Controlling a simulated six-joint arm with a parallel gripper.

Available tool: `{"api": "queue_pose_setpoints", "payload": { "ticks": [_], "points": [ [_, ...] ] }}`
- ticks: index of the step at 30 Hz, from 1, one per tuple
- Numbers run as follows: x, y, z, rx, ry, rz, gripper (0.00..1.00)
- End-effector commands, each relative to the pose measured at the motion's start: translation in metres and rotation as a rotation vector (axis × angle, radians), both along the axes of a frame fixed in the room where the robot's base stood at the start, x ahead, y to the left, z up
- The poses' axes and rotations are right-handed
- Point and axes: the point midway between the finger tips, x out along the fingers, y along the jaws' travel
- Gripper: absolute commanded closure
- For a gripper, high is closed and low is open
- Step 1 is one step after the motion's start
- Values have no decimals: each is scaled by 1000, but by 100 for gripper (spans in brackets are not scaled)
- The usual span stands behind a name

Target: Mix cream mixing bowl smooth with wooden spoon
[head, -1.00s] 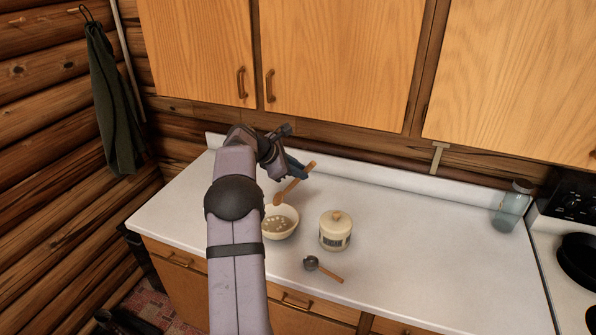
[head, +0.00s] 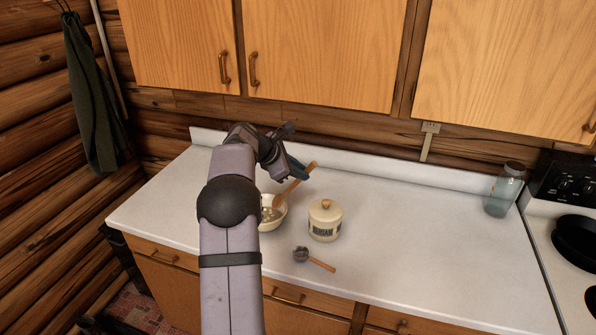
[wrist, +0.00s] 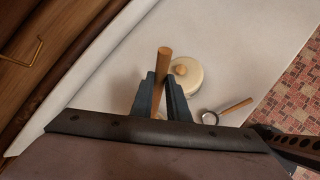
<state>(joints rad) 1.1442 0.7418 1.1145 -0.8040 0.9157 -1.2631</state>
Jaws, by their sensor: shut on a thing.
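The cream mixing bowl (head: 274,221) stands on the white counter, partly hidden behind my arm. Pale lumpy stuff shows inside it. My gripper (head: 297,172) is above the bowl's far side and shut on the wooden spoon (head: 306,175). The spoon is tilted, with its handle end up to the right and its head down at the bowl. I cannot tell whether the head touches what is in the bowl. In the wrist view the spoon handle (wrist: 164,62) stands up between the two dark fingers (wrist: 160,95), and the bowl is mostly hidden behind the gripper.
A lidded cream jar (head: 325,222) stands close to the right of the bowl. A small scoop with a wooden handle (head: 314,260) lies in front of the jar. A glass jar (head: 503,191) stands at the far right by the stove (head: 572,235). The counter between (head: 420,230) is clear.

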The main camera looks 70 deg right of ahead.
Motion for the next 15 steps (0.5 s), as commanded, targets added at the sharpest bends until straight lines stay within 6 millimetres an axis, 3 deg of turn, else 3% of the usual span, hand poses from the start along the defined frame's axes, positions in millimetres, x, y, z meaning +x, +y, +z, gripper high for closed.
{"api": "queue_pose_setpoints", "payload": {
  "ticks": [15],
  "points": [
    [27, 0, -39, -1, 1, 0, 100]
  ]
}}
